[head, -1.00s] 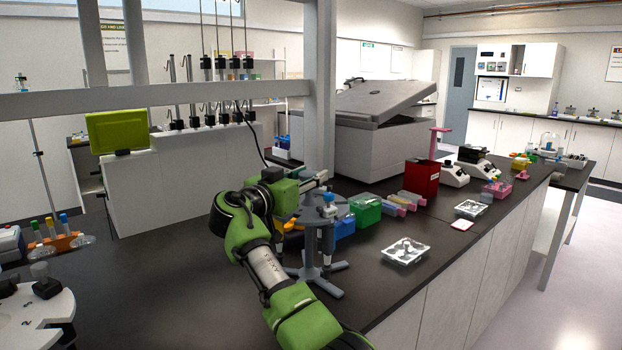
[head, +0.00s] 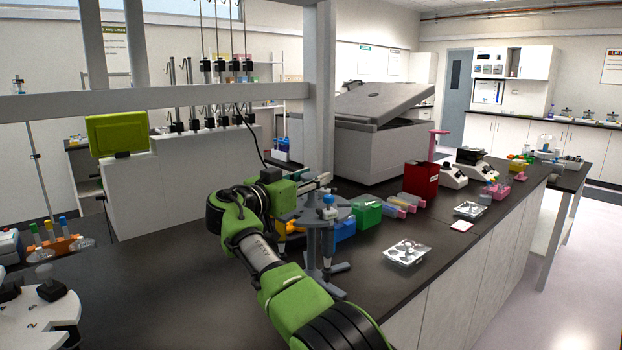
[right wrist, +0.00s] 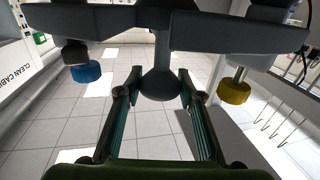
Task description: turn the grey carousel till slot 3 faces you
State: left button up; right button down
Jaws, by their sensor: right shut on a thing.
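The grey carousel (head: 345,213) stands on the dark bench, a round top on a post with splayed feet. Blue-tipped and orange-tipped pipettes hang around it. My right gripper (head: 322,182) reaches its upper part from the left, and my arm hides its near left side. In the right wrist view the fingers of my right gripper (right wrist: 159,78) are on both sides of a grey rounded part of the carousel (right wrist: 160,50). A blue cap (right wrist: 86,72) and a yellow cap (right wrist: 234,91) hang on either side. No slot number is legible. My left gripper is not in view.
A blue box (head: 345,229) and a green box (head: 367,215) stand close behind the carousel at right. A white numbered disc (head: 50,310) is at lower left. The bench between disc and carousel is clear.

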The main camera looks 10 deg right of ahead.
jog(key=c, duration=1.4)
grip_release()
